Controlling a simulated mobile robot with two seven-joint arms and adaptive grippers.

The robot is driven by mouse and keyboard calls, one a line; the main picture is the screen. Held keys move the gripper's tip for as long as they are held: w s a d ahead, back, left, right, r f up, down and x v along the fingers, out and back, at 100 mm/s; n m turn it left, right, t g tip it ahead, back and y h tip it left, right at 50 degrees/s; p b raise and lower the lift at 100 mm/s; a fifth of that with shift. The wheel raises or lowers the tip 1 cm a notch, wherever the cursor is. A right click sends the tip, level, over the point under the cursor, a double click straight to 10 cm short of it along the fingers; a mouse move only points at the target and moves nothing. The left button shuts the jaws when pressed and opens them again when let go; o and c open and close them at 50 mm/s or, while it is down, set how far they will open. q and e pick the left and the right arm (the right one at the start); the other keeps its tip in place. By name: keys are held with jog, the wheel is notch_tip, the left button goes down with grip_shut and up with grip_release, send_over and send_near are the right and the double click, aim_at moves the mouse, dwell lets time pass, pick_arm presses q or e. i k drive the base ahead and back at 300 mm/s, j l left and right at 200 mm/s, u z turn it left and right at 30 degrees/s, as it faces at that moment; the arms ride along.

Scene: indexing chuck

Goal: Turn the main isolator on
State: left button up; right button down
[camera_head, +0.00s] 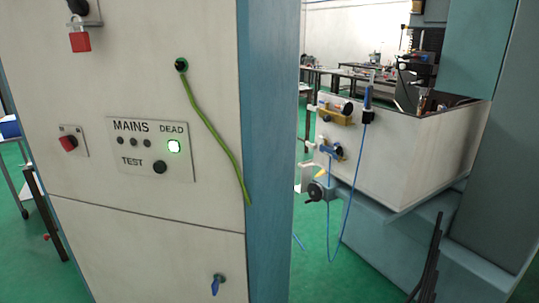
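The cabinet front (150,215) fills the left of the head view. At its top left, a black rotary handle (78,6) sits on a grey plate, partly cut off by the frame's top edge, with a red padlock (80,41) hanging below it. This looks like the main isolator; its position cannot be read. Lower, a red knob (69,142) sits on a small plate. Neither gripper is in view.
A green-yellow cable (215,135) runs from a cabinet socket down to the blue corner post (270,150). A blue key-like handle (217,284) sits low on the cabinet. At right stands a machine with a white enclosure (400,160). Green floor (310,270) shows between.

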aim_at(70, 143)
jog(key=j+u, duration=0.1)
jog(key=u, duration=0.65)
jog(key=j+u, duration=0.1)
jog(key=u, duration=0.3)
jog(key=i, duration=0.05)
